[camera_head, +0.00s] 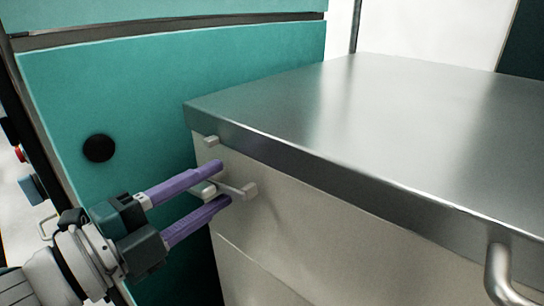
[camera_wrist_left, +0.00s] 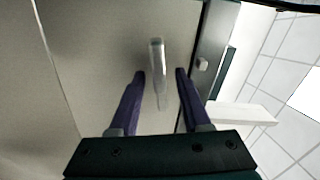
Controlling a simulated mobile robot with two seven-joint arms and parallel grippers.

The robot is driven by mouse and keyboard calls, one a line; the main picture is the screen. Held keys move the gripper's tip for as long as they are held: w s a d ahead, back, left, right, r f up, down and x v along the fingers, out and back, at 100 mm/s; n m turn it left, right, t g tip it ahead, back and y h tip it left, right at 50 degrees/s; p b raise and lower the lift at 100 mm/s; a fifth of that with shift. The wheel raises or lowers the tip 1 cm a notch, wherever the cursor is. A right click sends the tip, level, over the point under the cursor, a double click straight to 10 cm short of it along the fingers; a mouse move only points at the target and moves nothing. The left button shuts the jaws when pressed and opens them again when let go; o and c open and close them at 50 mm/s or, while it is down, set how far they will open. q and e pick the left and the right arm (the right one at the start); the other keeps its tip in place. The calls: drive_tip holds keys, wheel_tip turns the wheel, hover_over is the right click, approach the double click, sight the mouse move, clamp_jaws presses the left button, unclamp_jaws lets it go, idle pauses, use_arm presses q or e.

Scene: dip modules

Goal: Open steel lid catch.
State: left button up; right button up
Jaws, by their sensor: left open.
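The steel lid (camera_head: 400,110) lies flat and closed on a pale grey box (camera_head: 285,205). Its catch (camera_head: 248,190) is a small light metal lever on the box's side, just below the lid edge near the left corner. In the left wrist view the catch (camera_wrist_left: 157,60) stands between the spread fingertips (camera_wrist_left: 160,74), with a visible gap on each side. My right gripper is not in view.
A teal cabinet (camera_head: 120,95) with a round black knob (camera_head: 99,148) stands close to the left of the box. A bent metal handle (camera_head: 497,270) is on the lid's edge at the lower right. The lid top is bare.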

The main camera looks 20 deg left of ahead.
use_arm(q)
drive_tip(key=v, duration=1)
drive_tip(key=shift+w, duration=0.1)
drive_tip(key=shift+c, duration=0.4)
drive_tip(key=f+m+t+b, duration=0.1)
drive_tip(key=f+m+b, duration=0.2)
drive_tip(key=b, duration=0.1)
drive_tip(key=w+d+f+m+t+h+b, duration=0.1)
drive_tip(key=f+m+b, duration=0.2)
drive_tip(key=b, duration=0.2)
drive_tip(key=w+f+m+t+b, duration=0.1)
drive_tip(key=f+m+b, duration=0.1)
drive_tip(key=b, duration=0.3)
drive_tip(key=shift+d+f+m+t, duration=0.15)
drive_tip(key=shift+f+m+t, duration=0.25)
drive_tip(key=shift+f, duration=0.3)
clamp_jaws()
wheel_tip(320, 180, down, 6)
drive_tip(key=d+m+t+h+b, duration=0.2)
drive_tip(key=m+t+b, duration=0.2)
drive_tip(key=m+b, duration=0.7)
drive_tip(key=w+d+r, duration=0.1)
drive_tip(key=w+r, duration=0.2)
drive_tip(key=r, duration=0.2)
drive_tip(key=w+d+r+p, duration=0.1)
drive_tip(key=w+r, duration=0.2)
drive_tip(key=r, duration=0.3)
drive_tip(key=shift+d+r+t, duration=0.2)
drive_tip(key=shift+d+t, duration=0.1)
drive_tip(key=shift+d, duration=0.05)
